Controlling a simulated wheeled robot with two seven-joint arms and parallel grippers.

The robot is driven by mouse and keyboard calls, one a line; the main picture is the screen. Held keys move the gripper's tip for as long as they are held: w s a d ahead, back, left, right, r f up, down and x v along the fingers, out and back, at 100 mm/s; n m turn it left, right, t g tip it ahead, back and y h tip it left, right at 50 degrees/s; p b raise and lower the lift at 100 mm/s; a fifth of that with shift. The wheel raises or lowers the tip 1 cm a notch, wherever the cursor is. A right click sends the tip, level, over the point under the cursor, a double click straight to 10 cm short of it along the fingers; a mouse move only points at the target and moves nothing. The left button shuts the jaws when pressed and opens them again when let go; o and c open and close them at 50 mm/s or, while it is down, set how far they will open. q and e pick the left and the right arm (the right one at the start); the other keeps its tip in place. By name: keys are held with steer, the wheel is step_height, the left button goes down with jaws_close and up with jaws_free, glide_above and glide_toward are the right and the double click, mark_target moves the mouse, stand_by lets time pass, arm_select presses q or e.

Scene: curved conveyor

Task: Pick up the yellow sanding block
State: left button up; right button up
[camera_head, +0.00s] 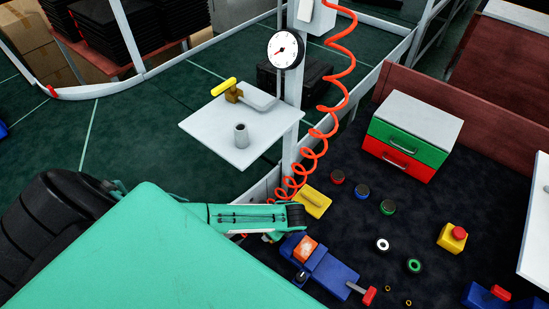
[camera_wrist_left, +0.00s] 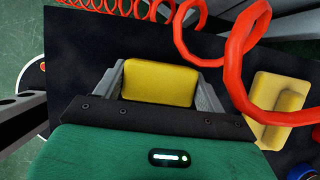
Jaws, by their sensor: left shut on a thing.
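In the left wrist view a plain yellow block (camera_wrist_left: 158,84), which I take for the sanding block, sits between the two fingers of my left gripper (camera_wrist_left: 157,70). The gripper is shut on it, with a grey finger against each side. In the head view my green arm hides the held block and most of the gripper. A second yellow block with a raised ridge (camera_head: 313,202) lies on the dark mat; it also shows at the right of the left wrist view (camera_wrist_left: 277,105). My right gripper is not in view.
A red coiled hose (camera_head: 313,135) hangs close to the gripper. A blue vise (camera_head: 322,267), a green-and-red drawer box (camera_head: 412,130) and several small rings lie on the mat. A white platform (camera_head: 215,125) with a grey cylinder stands behind.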

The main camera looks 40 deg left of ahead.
arm_select(q)
steer(key=shift+r, duration=0.1)
step_height(320, 180, up, 10)
steer(key=shift+f+b, duration=0.1)
steer(key=shift+b, duration=0.95)
